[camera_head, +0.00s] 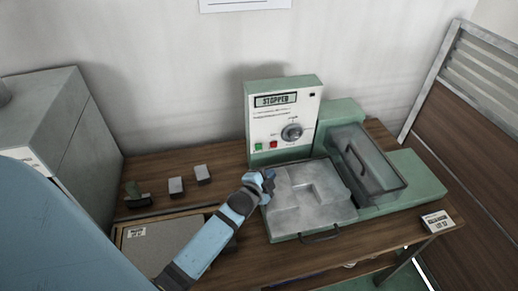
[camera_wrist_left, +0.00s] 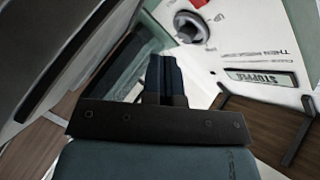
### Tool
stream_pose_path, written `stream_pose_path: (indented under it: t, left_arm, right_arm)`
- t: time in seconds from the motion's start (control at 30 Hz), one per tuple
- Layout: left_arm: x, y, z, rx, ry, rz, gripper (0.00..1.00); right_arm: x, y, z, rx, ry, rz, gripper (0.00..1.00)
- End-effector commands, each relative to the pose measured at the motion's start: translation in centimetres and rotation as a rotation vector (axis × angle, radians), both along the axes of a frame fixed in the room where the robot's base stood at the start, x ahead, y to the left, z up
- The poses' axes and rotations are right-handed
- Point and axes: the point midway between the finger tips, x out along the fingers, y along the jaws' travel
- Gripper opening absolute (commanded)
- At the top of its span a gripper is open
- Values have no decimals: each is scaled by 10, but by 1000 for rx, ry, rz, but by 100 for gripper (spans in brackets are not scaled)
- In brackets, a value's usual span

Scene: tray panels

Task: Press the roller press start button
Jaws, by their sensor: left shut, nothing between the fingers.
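The roller press has an upright white control panel (camera_head: 283,122) with a display (camera_head: 276,99) that appears to read STOPPED. The green button (camera_head: 258,146) is at its lower left, beside a red button (camera_head: 273,144), with a round knob (camera_head: 292,132) to their right. My left gripper (camera_head: 268,179) is shut and empty, just below and in front of the green button, over the left edge of the metal tray (camera_head: 312,208). In the left wrist view, the shut fingers (camera_wrist_left: 165,75) point toward the machine. The panel (camera_wrist_left: 245,35) fills the upper right there; the green button does not show.
A clear-lidded cover (camera_head: 368,160) stands on the right of the press. Small blocks (camera_head: 176,186) and a flat board (camera_head: 155,243) lie at the left of the wooden table. A grey cabinet (camera_head: 85,130) is at far left. A small labelled box (camera_head: 437,221) sits at right.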

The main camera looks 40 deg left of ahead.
Motion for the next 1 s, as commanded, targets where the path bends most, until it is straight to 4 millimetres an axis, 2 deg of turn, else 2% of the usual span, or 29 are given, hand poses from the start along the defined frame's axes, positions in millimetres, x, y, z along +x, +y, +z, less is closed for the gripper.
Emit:
stream_pose_path:
  t: [0.43, 0.83, 1.0]
  left_arm:
    - [6, 6, -1, -1, -2, -1, 0]
    - [40, 47, -2, 0, -1, 0, 0]
    - [51, 60, 0, -1, 0, -1, 0]
  right_arm:
    - [1, -3, -4, -3, -3, -5, 61]
    - [0, -3, -25, -4, 2, -4, 61]
    - [0, -2, -23, -4, 4, -2, 61]
